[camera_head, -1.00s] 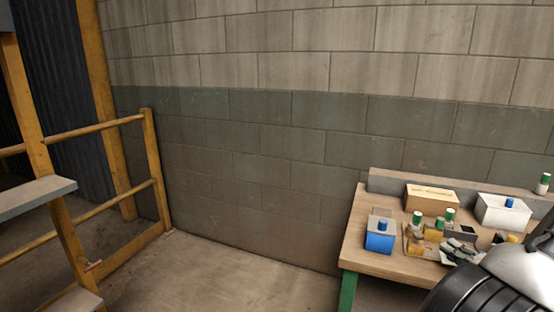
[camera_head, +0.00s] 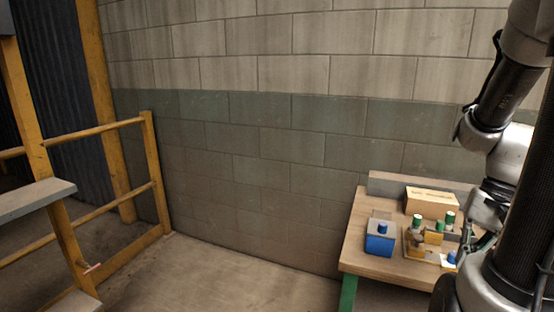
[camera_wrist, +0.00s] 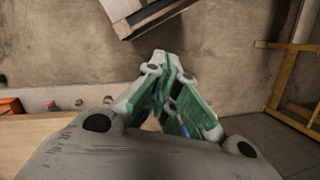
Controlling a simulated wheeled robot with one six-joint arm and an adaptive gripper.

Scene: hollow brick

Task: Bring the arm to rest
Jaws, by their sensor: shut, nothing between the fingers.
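My arm stands folded upright along the right edge of the head view. My gripper shows in the wrist view (camera_wrist: 166,62), its green-grey fingers shut together with nothing between them. It hangs in free air, apart from any object that I can see. In the head view the arm covers the right part of the workbench (camera_head: 360,228), and I cannot make out the fingertips there.
The bench carries a blue box (camera_head: 380,240), a cardboard box (camera_head: 431,203) and several small green-capped and blue-capped parts. A yellow railing (camera_head: 156,170) with a grey step (camera_head: 30,200) stands left. A block wall (camera_head: 250,130) closes the back. The floor (camera_head: 230,280) between is clear.

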